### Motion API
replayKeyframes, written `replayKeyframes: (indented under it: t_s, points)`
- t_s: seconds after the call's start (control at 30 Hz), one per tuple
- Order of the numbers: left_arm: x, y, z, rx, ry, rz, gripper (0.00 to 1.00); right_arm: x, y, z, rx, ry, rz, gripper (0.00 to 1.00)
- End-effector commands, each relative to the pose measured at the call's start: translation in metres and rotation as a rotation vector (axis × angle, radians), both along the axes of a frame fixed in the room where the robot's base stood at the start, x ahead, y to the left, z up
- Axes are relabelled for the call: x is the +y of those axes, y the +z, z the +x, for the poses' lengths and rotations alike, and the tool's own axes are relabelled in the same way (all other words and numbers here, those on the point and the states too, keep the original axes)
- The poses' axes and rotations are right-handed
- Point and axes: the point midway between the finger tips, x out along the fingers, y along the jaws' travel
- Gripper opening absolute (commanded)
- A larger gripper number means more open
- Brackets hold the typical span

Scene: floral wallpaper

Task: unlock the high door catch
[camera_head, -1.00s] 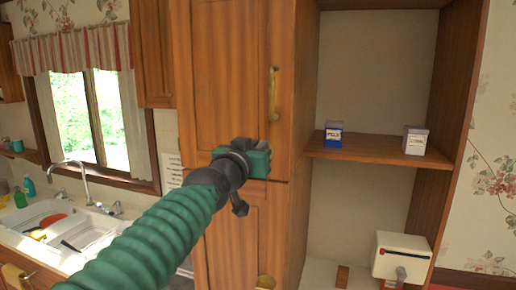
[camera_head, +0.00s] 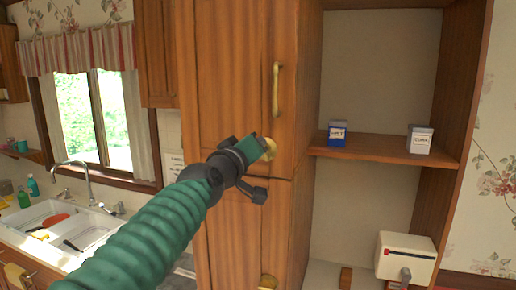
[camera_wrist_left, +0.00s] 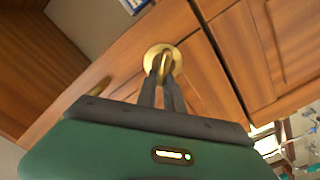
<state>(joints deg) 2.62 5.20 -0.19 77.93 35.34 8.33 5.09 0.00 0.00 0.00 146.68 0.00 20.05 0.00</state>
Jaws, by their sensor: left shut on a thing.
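The catch is a round brass disc with a raised brass piece in its middle, low on the tall wooden cabinet's upper door (camera_head: 235,70). In the head view the catch (camera_head: 270,149) shows just past my left gripper (camera_head: 262,150), which partly hides it. In the left wrist view the catch (camera_wrist_left: 163,60) sits at the tips of two dark fingers. My left gripper (camera_wrist_left: 163,76) is shut on the catch's raised middle piece. A long brass handle (camera_head: 276,90) is higher on the same door, which looks closed. My right gripper is not in view.
A lower cabinet door (camera_head: 240,230) has its own brass catch (camera_head: 267,282). Open shelves to the right hold a blue-and-white box (camera_head: 338,133), a pale box (camera_head: 420,139) and a white appliance (camera_head: 406,257). A sink (camera_head: 75,225) stands at left.

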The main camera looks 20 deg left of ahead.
Motion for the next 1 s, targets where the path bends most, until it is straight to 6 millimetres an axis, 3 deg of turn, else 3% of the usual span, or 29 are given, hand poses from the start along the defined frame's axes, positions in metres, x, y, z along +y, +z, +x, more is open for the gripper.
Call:
replayKeyframes:
  t_s: [0.6, 1.0]
  points:
    - [0.008, -0.014, 0.001, 0.024, 0.003, -0.58, 0.0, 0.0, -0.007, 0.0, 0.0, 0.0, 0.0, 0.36]
    - [0.009, -0.02, 0.001, 0.035, 0.004, -0.856, 0.0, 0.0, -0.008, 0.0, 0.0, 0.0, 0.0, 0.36]
